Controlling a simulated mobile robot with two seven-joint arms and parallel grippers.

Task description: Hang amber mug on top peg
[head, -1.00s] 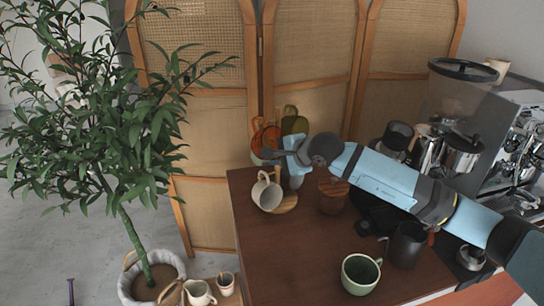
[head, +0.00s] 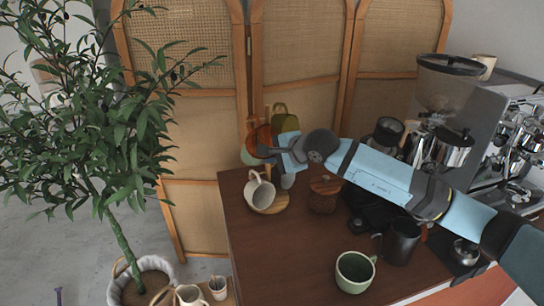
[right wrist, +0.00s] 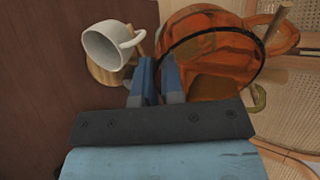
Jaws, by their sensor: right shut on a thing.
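The amber mug (head: 261,136) is see-through orange. My right gripper (head: 268,152) is shut on it and holds it above the table's far left corner, by the upper part of the wooden mug tree. In the right wrist view the amber mug (right wrist: 207,50) fills the upper middle, just beyond the fingers (right wrist: 158,78). The tree's post (head: 267,113) shows above the amber mug; its round base (head: 281,200) is on the table. The top peg is hidden or too small to make out. I cannot tell whether the mug touches a peg. My left gripper is out of view.
A white mug (head: 259,194) is tilted low at the tree, and an olive glass mug (head: 285,120) is close behind. A green mug (head: 354,272) and dark pitcher (head: 400,241) stand nearer. A cane screen (head: 205,130) is behind.

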